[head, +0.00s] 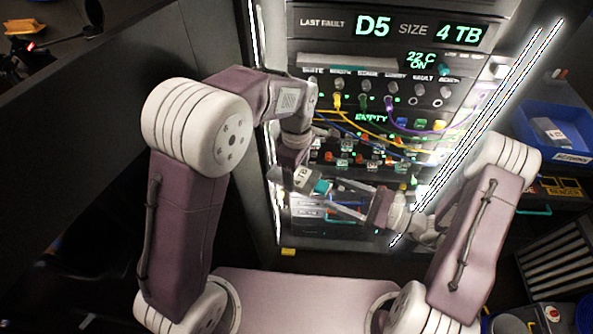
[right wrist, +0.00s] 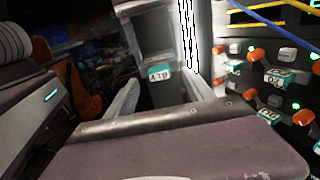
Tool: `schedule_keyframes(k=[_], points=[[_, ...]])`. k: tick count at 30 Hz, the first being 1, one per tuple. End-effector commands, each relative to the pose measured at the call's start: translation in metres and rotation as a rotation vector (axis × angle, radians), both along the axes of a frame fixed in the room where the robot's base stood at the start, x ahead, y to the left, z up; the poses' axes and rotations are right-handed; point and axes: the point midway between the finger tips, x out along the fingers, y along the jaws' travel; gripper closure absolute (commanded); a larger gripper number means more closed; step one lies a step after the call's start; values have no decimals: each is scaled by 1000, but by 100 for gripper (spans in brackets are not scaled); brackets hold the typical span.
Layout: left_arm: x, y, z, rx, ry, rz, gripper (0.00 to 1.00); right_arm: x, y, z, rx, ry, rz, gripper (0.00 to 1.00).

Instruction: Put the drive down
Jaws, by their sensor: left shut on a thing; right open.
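The drive (head: 305,180) is a grey block with a teal end label, held low in front of the rack. My left gripper (head: 291,163) is shut on it from above. In the right wrist view the drive (right wrist: 155,35) hangs ahead, its teal label showing upside-down lettering that I cannot read surely. My right gripper (head: 338,197) is open, its fingers pointing left at the drive's teal end. In the right wrist view its fingers (right wrist: 163,88) stand on either side of the label; whether they touch it I cannot tell.
The rack (head: 440,60) reads "LAST FAULT D5" and "SIZE 4 TB". Rows of drives with orange latches (right wrist: 253,54) and teal labels sit below yellow, blue and purple cables. A blue bin (head: 560,117) holding a grey block stands at the right. A yellow block (head: 288,252) lies below the rack.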

Motion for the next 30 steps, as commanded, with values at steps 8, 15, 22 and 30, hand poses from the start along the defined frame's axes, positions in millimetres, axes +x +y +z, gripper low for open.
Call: schedule_keyframes(k=[8,15,22,30], points=[[0,0,0,0,-1,0,79,-24,-65,0,-2,-1,-7,39],[0,0,0,0,-1,0,79,-33,-85,0,-1,0,-1,39],[0,0,0,0,0,0,79,-47,-81,-24,-85,51,54,39],[0,0,0,0,0,0,79,-149,-82,-82,-527,82,509,39]])
